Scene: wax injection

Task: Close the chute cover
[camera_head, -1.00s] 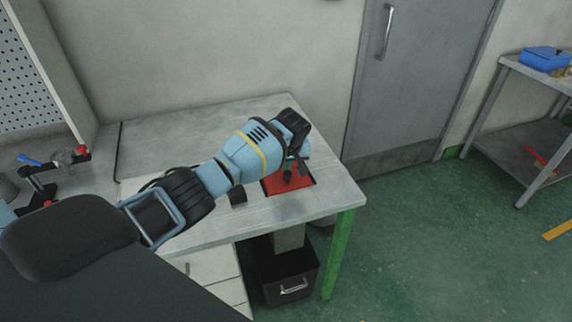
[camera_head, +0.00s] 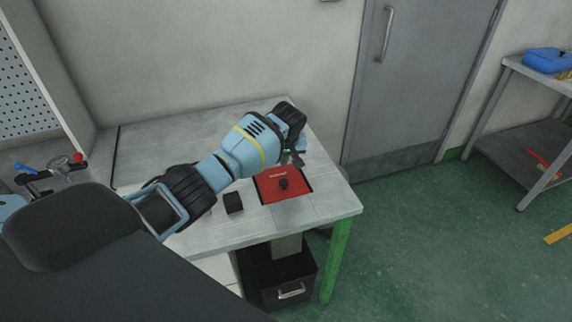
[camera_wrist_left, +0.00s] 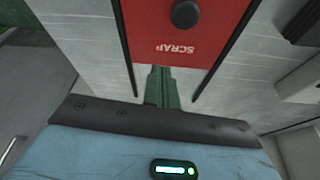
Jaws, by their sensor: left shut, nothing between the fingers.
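The chute cover is a red plate (camera_head: 272,187) with a black knob (camera_head: 284,184), lying flat in the tabletop near its right end. In the left wrist view the red cover (camera_wrist_left: 205,40) carries the word SCRAP, and its knob (camera_wrist_left: 186,14) is at the top. Dark strips run along both its sides. My left gripper (camera_head: 298,160) is shut and empty, just beyond the cover's far edge and apart from the knob. I see no open hole around the cover; my gripper hides part of the far side. My right gripper is not in view.
The cover is set in a grey worktable (camera_head: 325,203) with green legs. A small black block (camera_head: 233,202) stands left of the cover. A black bin (camera_head: 277,282) is below the table. A wall is behind, and a grey door (camera_head: 410,90) is at the right.

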